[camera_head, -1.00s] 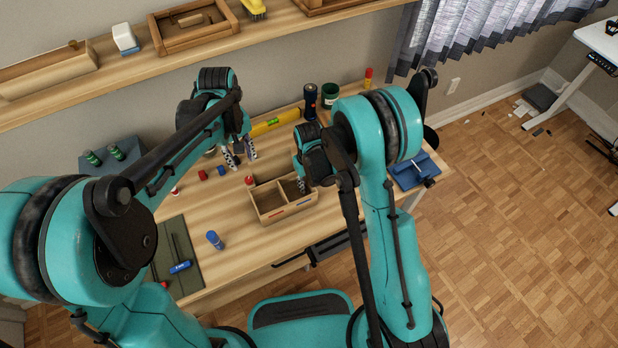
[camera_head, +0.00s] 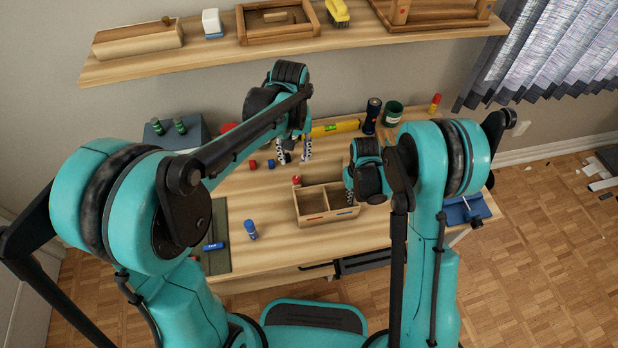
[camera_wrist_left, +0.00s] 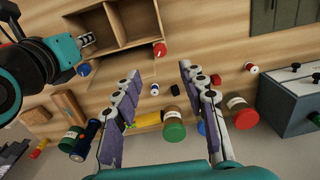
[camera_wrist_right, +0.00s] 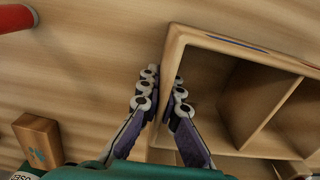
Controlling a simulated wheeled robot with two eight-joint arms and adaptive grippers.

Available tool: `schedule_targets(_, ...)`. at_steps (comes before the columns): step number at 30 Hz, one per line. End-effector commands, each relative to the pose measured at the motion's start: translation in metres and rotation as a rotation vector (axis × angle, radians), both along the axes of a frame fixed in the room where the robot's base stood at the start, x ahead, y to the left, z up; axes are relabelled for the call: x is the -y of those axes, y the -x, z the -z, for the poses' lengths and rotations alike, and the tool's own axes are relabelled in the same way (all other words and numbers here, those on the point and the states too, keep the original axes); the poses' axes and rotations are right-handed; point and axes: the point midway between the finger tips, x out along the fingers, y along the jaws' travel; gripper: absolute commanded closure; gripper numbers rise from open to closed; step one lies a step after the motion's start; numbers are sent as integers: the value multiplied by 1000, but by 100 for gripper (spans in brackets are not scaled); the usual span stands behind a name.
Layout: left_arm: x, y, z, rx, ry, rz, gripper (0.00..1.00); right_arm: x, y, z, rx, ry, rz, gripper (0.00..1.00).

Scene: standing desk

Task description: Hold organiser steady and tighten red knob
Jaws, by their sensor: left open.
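The wooden organiser (camera_head: 328,219) is an open box with compartments, standing on the desk; it also shows at the top of the left wrist view (camera_wrist_left: 157,22). The red knob (camera_head: 297,180) is at its back left corner, and in the left wrist view (camera_wrist_left: 160,49) it lies just beyond my fingertips. My left gripper (camera_head: 295,156) is open and empty, fingers pointing down behind the knob; both fingers show in the left wrist view (camera_wrist_left: 158,70). My right gripper (camera_wrist_right: 163,78) is shut on the organiser's right wall, one finger inside and one outside. Its fingertips are mostly hidden in the head view.
A blue cylinder (camera_head: 250,230) stands front left. A blue vise (camera_head: 467,209) is at right.

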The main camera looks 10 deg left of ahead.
Motion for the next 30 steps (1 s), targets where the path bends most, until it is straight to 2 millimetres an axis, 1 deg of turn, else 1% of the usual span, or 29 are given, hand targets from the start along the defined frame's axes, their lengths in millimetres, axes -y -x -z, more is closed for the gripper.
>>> schedule_targets(3,0,0,-8,0,0,160,58,0,0,0,0,0,0,100)
schedule_targets(6,0,0,-13,0,0,261,58,0,0,0,0,0,0,100)
schedule_targets(8,0,0,-12,0,0,298,58,0,0,0,0,0,0,100)
schedule_targets(11,0,0,-5,0,0,320,58,0,0,0,0,0,0,100)
schedule_targets(14,0,0,12,0,0,320,58,0,0,0,0,0,0,100)
schedule_targets(21,0,0,62,0,0,318,58,0,0,0,0,0,0,100)
schedule_targets(24,0,0,79,0,0,317,58,0,0,0,0,0,0,100)
schedule_targets(27,0,0,93,0,0,317,58,0,0,0,0,0,0,100)
schedule_targets(30,0,0,101,0,0,317,58,0,0,0,0,0,0,100)
